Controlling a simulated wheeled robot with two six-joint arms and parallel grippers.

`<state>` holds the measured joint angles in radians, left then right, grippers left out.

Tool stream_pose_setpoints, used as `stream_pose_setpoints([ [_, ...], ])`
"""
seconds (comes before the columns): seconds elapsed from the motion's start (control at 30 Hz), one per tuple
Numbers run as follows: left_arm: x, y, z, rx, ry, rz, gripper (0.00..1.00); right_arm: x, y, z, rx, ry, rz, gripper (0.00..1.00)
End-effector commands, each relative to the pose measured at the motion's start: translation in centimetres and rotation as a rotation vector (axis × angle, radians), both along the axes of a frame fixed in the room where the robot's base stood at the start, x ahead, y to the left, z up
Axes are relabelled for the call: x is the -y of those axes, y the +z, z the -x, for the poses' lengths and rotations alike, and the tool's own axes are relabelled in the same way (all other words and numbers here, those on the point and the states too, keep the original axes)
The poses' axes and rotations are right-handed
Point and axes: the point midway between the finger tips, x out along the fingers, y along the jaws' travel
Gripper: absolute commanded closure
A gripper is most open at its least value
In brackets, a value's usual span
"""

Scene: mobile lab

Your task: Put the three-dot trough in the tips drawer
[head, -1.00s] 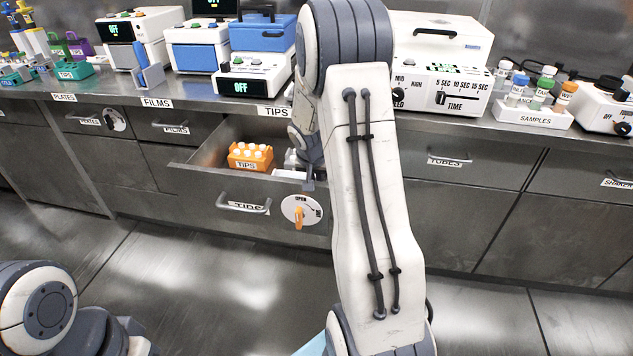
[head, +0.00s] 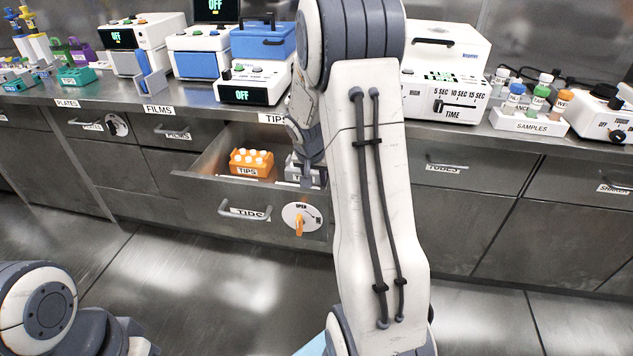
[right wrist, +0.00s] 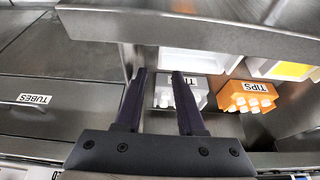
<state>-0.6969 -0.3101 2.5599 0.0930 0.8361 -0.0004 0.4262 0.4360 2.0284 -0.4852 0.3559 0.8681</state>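The tips drawer (head: 203,177) is pulled open under the counter. In the right wrist view, a white trough (right wrist: 200,60) lies inside it by the front panel. A second white trough with yellow inside (right wrist: 290,69) lies beside it. No dots can be made out on either, so I cannot tell which is the three-dot one. My right gripper (right wrist: 159,74) is open, its fingers apart over the drawer's end, next to the first trough, with nothing held. In the head view my arm partly hides this gripper (head: 312,182). My left gripper is out of view.
An orange tips box (head: 250,163) and a grey tips box (right wrist: 183,92) stand in the drawer behind the troughs. The drawer front has a handle (head: 245,212) and an orange-knobbed dial (head: 300,218). Machines and a samples rack (head: 528,121) line the counter (head: 450,130).

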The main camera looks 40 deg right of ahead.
Motion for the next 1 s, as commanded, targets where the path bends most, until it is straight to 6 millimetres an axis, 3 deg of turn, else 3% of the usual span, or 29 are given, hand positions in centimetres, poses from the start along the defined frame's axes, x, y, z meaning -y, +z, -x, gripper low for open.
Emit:
stream_pose_setpoints([
  [0.03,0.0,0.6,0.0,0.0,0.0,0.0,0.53,-0.4,1.7,0.3,0.004,0.001,0.002,0.61],
  [0.1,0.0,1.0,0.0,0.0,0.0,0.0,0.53,-0.8,3.1,0.7,0.003,0.001,0.001,0.61],
  [0.3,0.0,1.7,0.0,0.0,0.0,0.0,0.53,-1.8,6.1,1.6,0.002,0.001,0.001,0.61],
  [0.67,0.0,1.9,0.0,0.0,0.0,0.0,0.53,-2.8,7.3,2.0,-0.003,0.011,-0.001,0.61],
  [0.77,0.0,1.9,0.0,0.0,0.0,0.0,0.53,-5.8,7.7,1.9,-0.02,0.091,-0.008,0.61],
  [0.87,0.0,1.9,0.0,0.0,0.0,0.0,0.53,-11.9,8.4,2.7,-0.059,0.263,-0.021,0.61],
  [1.0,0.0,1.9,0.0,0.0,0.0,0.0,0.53,-22.9,9.2,7.2,-0.144,0.622,-0.05,0.61],
])
